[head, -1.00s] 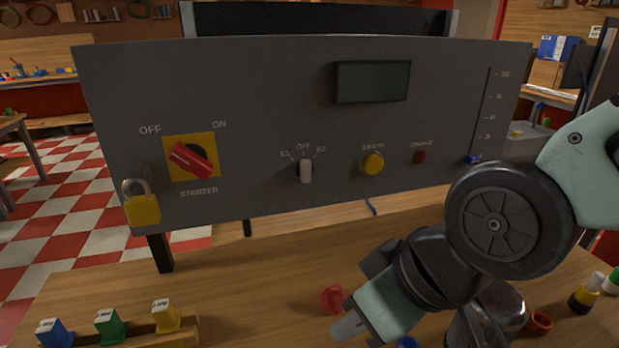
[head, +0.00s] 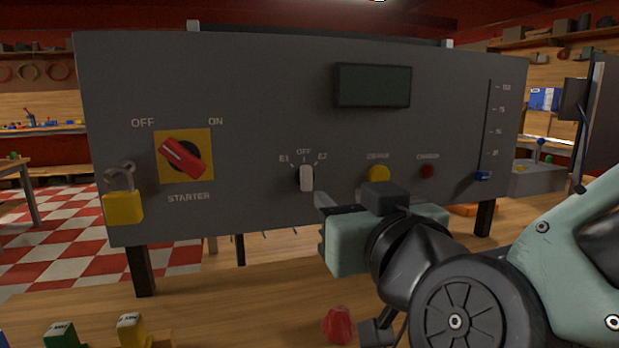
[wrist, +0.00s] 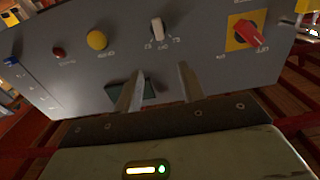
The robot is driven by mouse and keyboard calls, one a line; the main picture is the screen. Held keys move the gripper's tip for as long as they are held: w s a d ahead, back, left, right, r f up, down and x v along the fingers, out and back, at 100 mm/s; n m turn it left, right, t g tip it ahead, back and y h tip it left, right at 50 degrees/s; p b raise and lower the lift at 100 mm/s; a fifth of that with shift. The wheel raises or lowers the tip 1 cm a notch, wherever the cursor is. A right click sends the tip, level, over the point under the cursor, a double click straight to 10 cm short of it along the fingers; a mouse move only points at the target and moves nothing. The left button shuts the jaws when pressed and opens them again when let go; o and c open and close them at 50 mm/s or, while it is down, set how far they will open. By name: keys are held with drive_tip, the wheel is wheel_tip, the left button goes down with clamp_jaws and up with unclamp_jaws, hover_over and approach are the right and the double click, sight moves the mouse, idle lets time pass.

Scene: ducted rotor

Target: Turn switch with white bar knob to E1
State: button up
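The switch with the white bar knob (head: 306,178) is on the grey panel, below the labels E1, OFF and E2. Its bar stands about upright, in line with OFF. It also shows in the wrist view (wrist: 157,30), beyond the fingertips. My gripper (head: 322,215) is just below and right of the knob in the head view, apart from it. In the wrist view my gripper (wrist: 160,80) has its two fingers spread with nothing between them.
The panel (head: 270,100) also carries a red starter switch (head: 183,158), a yellow button (head: 378,174), a red button (head: 427,171), a slider (head: 482,176) and a display (head: 373,86). A yellow padlock (head: 123,207) hangs at left. A red object (head: 338,325) lies on the table.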

sight(308, 169)
drive_tip(key=p+x, duration=0.1)
drive_tip(key=p, duration=0.2)
drive_tip(key=p+x, duration=0.1)
drive_tip(key=p, duration=0.1)
drive_tip(key=p+x, duration=0.1)
drive_tip(key=p, duration=0.2)
drive_tip(key=shift+w+a+r+p, duration=0.15)
drive_tip(key=shift+w+r+p, duration=0.15)
drive_tip(key=shift+w+p, duration=0.05)
drive_tip(key=p, duration=0.3)
drive_tip(key=shift+w, duration=0.2)
drive_tip(key=x, duration=0.4)
drive_tip(key=p+x, duration=0.1)
drive_tip(key=x, duration=0.2)
drive_tip(key=p+x, duration=0.1)
drive_tip(key=x, duration=0.3)
drive_tip(key=shift+w+a+f, duration=0.1)
drive_tip(key=shift+w+f, duration=0.25)
drive_tip(key=shift+f, duration=0.05)
clamp_jaws()
